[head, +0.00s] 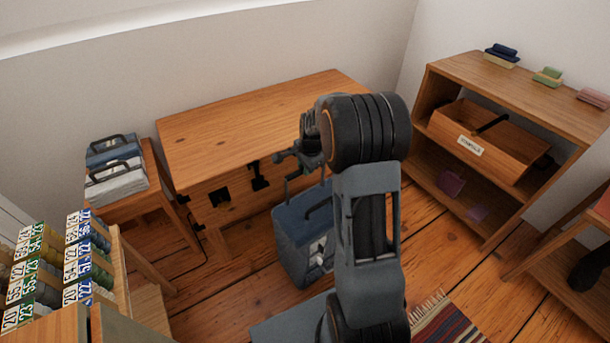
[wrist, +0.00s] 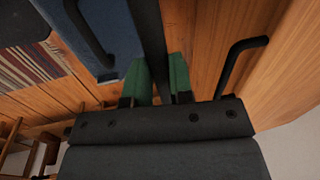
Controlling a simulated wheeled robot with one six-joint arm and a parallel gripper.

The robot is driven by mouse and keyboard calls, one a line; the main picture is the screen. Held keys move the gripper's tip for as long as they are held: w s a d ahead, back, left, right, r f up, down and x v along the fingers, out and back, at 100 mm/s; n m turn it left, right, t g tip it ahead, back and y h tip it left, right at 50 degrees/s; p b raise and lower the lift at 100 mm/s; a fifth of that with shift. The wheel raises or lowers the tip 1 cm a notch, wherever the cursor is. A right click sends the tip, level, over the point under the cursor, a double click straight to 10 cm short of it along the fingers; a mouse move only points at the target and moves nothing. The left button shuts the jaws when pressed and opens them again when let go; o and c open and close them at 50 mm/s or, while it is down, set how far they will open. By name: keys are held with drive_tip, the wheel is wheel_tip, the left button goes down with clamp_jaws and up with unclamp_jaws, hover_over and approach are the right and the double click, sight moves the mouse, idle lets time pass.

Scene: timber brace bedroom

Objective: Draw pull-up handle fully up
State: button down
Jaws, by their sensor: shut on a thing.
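A blue-grey suitcase (head: 300,255) stands upright on the floor in front of the wooden desk. Thin dark handle rods (head: 287,190) rise above its top, close to the desk front. My gripper (head: 296,160) is at the top of these rods. In the wrist view, the green fingers of my gripper (wrist: 164,78) are shut on the dark bar of the pull-up handle (wrist: 148,35). The blue suitcase top (wrist: 118,35) lies beyond, with a black carry handle (wrist: 85,28). My arm hides part of the suitcase in the head view.
The wooden desk (head: 250,110) has dark fittings on its front; a black handle (wrist: 240,58) also shows near the wood. A side table with stacked cases (head: 115,170) stands left, card racks (head: 60,255) front left, a shelf unit (head: 500,85) right. A striped rug (head: 445,322) lies near.

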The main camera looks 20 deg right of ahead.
wheel_tip(320, 180, up, 10)
drive_tip(key=p, duration=0.8)
drive_tip(key=shift+r, duration=0.2)
drive_tip(key=c, duration=1)
unclamp_jaws()
drive_tip(key=shift+f, duration=0.1)
idle(0.9)
drive_tip(key=s+r+p, duration=0.1)
drive_tip(key=r, duration=0.3)
drive_tip(key=r+p, duration=0.1)
drive_tip(key=r, duration=0.4)
drive_tip(key=s+r+p, duration=0.1)
drive_tip(key=r, duration=0.3)
drive_tip(key=shift+s+d+r+p, duration=0.25)
drive_tip(key=shift+s+r+p, duration=0.05)
drive_tip(key=shift+s, duration=0.05)
